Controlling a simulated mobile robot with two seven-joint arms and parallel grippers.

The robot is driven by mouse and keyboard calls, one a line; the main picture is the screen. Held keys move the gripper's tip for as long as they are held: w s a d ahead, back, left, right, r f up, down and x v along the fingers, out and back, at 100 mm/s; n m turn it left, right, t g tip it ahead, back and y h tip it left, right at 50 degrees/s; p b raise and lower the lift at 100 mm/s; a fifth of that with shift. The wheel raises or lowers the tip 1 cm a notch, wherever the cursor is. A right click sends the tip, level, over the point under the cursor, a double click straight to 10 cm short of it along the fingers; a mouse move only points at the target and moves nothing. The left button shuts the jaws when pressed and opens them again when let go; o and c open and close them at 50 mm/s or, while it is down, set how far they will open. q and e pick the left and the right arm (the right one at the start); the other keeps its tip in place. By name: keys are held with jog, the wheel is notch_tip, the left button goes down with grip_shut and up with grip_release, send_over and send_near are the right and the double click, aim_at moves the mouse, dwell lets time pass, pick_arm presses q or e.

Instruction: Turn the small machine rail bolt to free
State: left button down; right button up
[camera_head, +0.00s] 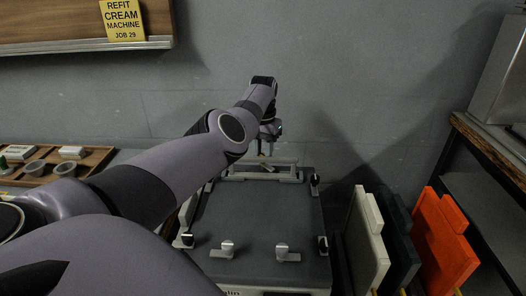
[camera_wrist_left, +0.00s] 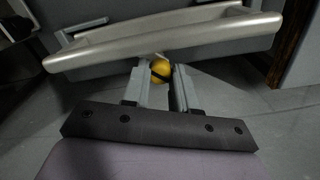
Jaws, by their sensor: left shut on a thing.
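My left arm reaches across the grey machine (camera_head: 258,225) to its far side in the head view. My left gripper (camera_head: 265,148) is at the pale rail (camera_head: 262,177) along the machine's back edge; its fingertips are too small to make out there. In the left wrist view the two fingers (camera_wrist_left: 160,75) are shut on a round yellow knob (camera_wrist_left: 160,67) with a dark band, just below a silver rail (camera_wrist_left: 165,38). I cannot tell for certain whether this knob is the rail bolt. My right gripper is not in view.
Two small metal latches (camera_head: 227,249) (camera_head: 283,252) stand at the machine's front, with dark fittings at its corners. Upright cream, dark and orange boards (camera_head: 445,240) stand at the right. A wooden tray (camera_head: 90,160) with cups lies at the left. A wall rises behind.

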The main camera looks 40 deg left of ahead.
aim_at(263, 154)
pick_arm(q)
jog(key=shift+n, duration=0.3)
jog(key=n, duration=0.3)
jog(key=shift+n, duration=0.3)
jog(key=shift+r+n, duration=0.1)
jog(key=shift+n, duration=2.1)
jog(key=shift+a, duration=0.1)
jog(key=c, duration=0.9)
grip_release()
jog(key=shift+r+p, duration=0.45)
jog(key=shift+r, duration=3.1)
